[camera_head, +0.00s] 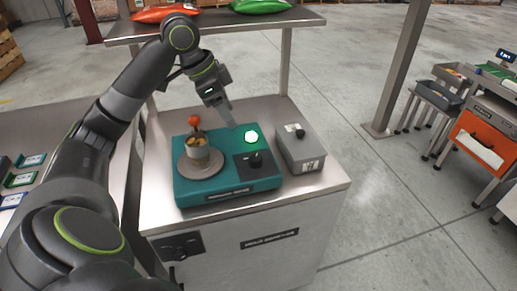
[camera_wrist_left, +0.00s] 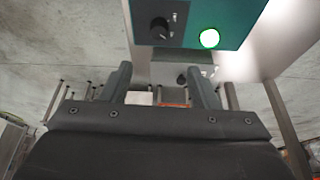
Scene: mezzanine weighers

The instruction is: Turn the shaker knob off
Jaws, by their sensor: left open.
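My left gripper (camera_head: 231,117) hangs above and behind the panel, apart from the knob. In the left wrist view the knob (camera_wrist_left: 160,28) and lamp (camera_wrist_left: 209,38) show at the top, beyond the open, empty left fingers (camera_wrist_left: 160,85). My right gripper is not in view.
A grey box (camera_head: 302,155) with its own black knob (camera_head: 299,131) stands right of the shaker. An orange-topped knob or handle (camera_head: 194,121) rises behind the cup. A shelf (camera_head: 225,23) with red and green bags spans above.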

